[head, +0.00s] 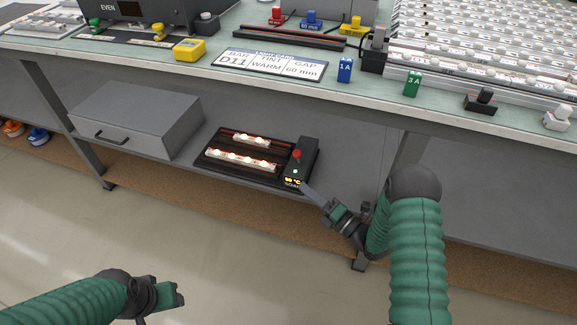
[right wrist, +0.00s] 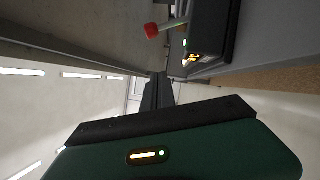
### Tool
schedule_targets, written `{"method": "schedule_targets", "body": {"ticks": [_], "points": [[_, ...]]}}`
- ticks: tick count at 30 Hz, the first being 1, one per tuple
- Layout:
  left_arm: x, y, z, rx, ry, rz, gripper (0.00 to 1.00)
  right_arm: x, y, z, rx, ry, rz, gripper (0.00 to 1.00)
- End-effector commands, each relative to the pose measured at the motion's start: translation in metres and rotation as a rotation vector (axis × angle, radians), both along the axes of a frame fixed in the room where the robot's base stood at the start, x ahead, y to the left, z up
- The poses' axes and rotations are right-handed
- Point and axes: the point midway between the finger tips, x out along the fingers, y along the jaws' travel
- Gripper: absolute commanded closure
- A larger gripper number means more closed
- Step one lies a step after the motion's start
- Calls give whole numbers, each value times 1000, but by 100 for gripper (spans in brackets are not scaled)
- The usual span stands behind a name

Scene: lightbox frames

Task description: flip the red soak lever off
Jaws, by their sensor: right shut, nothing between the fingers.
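The red soak lever (head: 297,154) stands on a black control box (head: 306,158) on the lower shelf. In the right wrist view the lever's red knob (right wrist: 151,31) sticks out from the box (right wrist: 212,35) on a pale stem. A green light and a lit amber display show on the box. My right gripper (head: 305,187) is shut and empty, its tip close to the display end of the box, nearer to me than the lever. In its own view the dark fingers (right wrist: 157,92) are together, apart from the knob. My left gripper (head: 180,296) is low at the left, away from the shelf; its jaws are unclear.
A black tray (head: 208,156) with glowing light bars adjoins the control box. A grey drawer unit (head: 135,120) stands left on the shelf (head: 228,178). The workbench top (head: 300,76) overhangs this space. A table leg (head: 408,152) stands to the right. Open floor lies in front.

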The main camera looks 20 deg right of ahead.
Motion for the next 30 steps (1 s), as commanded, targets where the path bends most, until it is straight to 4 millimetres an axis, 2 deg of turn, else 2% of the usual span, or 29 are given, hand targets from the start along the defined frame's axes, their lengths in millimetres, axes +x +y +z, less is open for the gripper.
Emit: {"method": "schedule_targets", "body": {"ticks": [7,11,23,24,27,30], "points": [[0,0,1,0,0,1,52,2,-1,0,4,3,0,100],[0,0,-6,0,0,0,52,12,5,0,5,2,1,100],[0,0,-43,0,0,1,52,83,50,11,3,0,1,100],[0,0,-47,0,0,1,52,88,48,12,5,1,-3,100],[0,0,-54,0,1,1,52,89,28,17,3,4,-5,100],[0,0,-59,0,0,0,52,91,18,22,4,3,-4,100]]}}
